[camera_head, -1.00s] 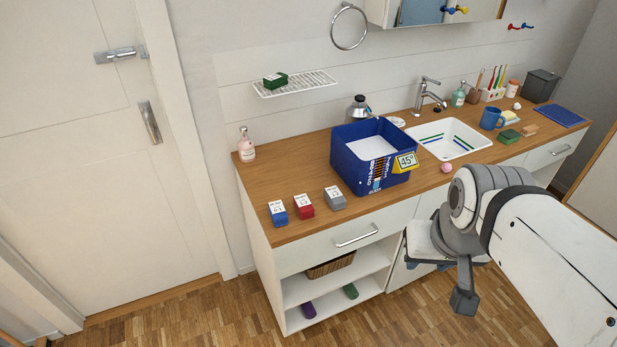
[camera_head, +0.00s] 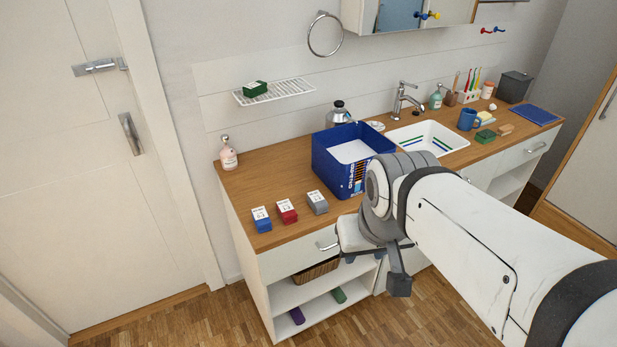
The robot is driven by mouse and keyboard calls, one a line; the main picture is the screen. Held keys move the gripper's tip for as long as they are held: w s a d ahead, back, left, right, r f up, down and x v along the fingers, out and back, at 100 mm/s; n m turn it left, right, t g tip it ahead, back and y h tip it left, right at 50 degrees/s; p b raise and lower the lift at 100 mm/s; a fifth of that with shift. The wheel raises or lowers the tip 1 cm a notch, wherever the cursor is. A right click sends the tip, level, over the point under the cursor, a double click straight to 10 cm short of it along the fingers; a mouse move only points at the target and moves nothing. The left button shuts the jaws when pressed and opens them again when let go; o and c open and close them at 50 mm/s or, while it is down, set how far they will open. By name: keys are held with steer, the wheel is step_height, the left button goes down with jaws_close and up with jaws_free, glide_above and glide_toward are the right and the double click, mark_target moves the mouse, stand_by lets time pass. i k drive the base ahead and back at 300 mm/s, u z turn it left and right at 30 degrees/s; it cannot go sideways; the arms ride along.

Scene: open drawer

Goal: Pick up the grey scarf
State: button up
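A small grey folded bundle with a white label (camera_head: 317,203), which looks like the grey scarf, lies on the wooden countertop near its front edge. It is the rightmost of three similar bundles. My gripper (camera_head: 364,257) is in front of the counter, below and right of the grey bundle and apart from it. It overlaps the right part of the drawer front (camera_head: 290,260) in the picture. My arm hides much of the gripper, so I cannot see whether its fingers are open.
A red bundle (camera_head: 286,211) and a blue bundle (camera_head: 261,219) lie left of the grey one. A blue bin (camera_head: 335,172) stands behind right. The drawer handle (camera_head: 327,245) sticks out near my gripper. A pink soap bottle (camera_head: 228,155) stands at the left back.

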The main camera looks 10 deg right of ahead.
mark_target(317, 202)
steer(key=i, duration=0.95)
steer(key=u, duration=0.05)
